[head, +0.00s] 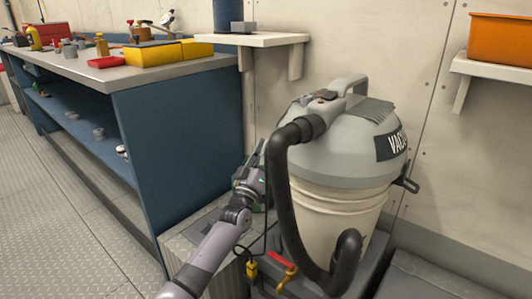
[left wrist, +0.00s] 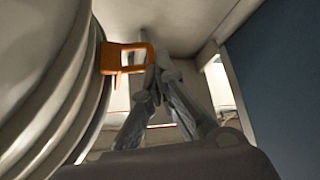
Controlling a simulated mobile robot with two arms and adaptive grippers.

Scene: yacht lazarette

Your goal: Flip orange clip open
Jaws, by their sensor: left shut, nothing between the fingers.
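The orange clip (left wrist: 109,60) shows in the left wrist view as a squared loop against the ribbed side of the vacuum drum (left wrist: 50,110), sticking out to the right. In the head view I cannot make the clip out. The drum (head: 325,210) of the shop vacuum stands there under its grey lid (head: 330,150). My left gripper (head: 257,152) is at the drum's left side, partly beside the black hose. In the left wrist view its fingertips (left wrist: 154,72) are together and empty, at the clip's outer end. I cannot tell whether they touch it. My right gripper is not in view.
The black hose (head: 283,195) loops down the drum's front. A red-handled brass valve (head: 287,277) and a yellow connector (head: 252,270) sit low in front. A blue workbench (head: 180,145) stands left. A wall shelf (head: 262,40) hangs above my left gripper.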

